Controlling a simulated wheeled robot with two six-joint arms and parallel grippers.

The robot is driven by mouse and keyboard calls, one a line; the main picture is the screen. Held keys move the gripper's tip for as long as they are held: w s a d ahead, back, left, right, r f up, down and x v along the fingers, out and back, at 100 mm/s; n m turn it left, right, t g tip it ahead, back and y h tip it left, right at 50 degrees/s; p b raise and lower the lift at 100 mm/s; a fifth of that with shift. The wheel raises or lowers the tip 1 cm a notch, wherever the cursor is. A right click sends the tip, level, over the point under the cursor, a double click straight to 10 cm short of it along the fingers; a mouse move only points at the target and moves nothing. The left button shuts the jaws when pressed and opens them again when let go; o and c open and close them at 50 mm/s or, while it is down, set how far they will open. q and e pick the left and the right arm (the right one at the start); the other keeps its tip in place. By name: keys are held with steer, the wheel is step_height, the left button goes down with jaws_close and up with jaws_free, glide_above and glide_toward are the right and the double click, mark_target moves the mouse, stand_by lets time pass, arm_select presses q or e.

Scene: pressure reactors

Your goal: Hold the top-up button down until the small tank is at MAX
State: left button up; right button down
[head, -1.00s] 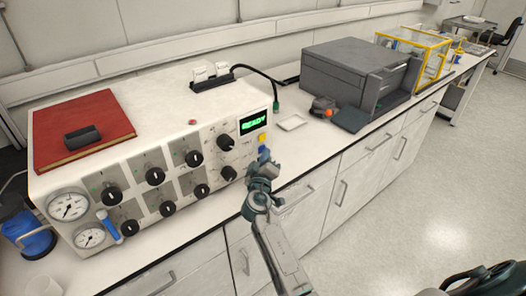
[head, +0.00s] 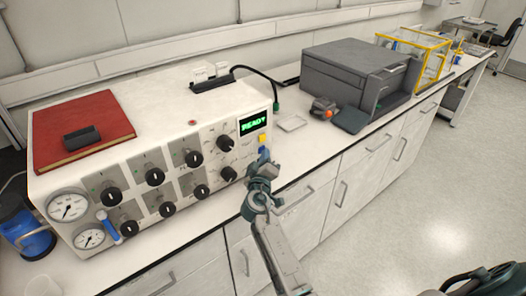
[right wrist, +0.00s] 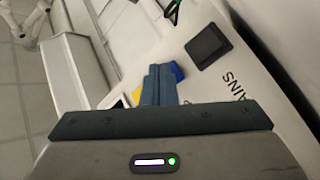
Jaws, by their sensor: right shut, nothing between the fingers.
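A white control unit (head: 150,125) stands on the bench. A yellow button (head: 262,138) and a blue button (head: 263,149) sit at its right end, below the green READY display (head: 252,124). I cannot read which is the top-up button. My right gripper (head: 263,157) is shut and empty, its tips at the blue button and partly covering it. In the right wrist view, the shut fingers (right wrist: 158,84) lie between the blue button (right wrist: 177,72) and the yellow button (right wrist: 137,95); contact cannot be told. A small blue tank-like vessel (head: 28,236) stands left of the unit; no MAX mark is readable. My left gripper is not in view.
Black knobs (head: 155,177) and two round gauges (head: 68,207) cover the unit's front. A red book (head: 82,128) lies on top.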

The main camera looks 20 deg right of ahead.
steer(key=shift+s, duration=0.1)
stand_by(0.7)
steer(key=shift+s+d, duration=0.2)
steer(key=shift+s, duration=0.55)
steer(key=shift+s+d, duration=0.2)
steer(key=shift+s, duration=0.6)
steer(key=shift+s+d, duration=0.2)
steer(key=shift+s, duration=0.6)
steer(key=shift+s+d, duration=0.2)
steer(key=shift+s, duration=0.6)
stand_by(0.4)
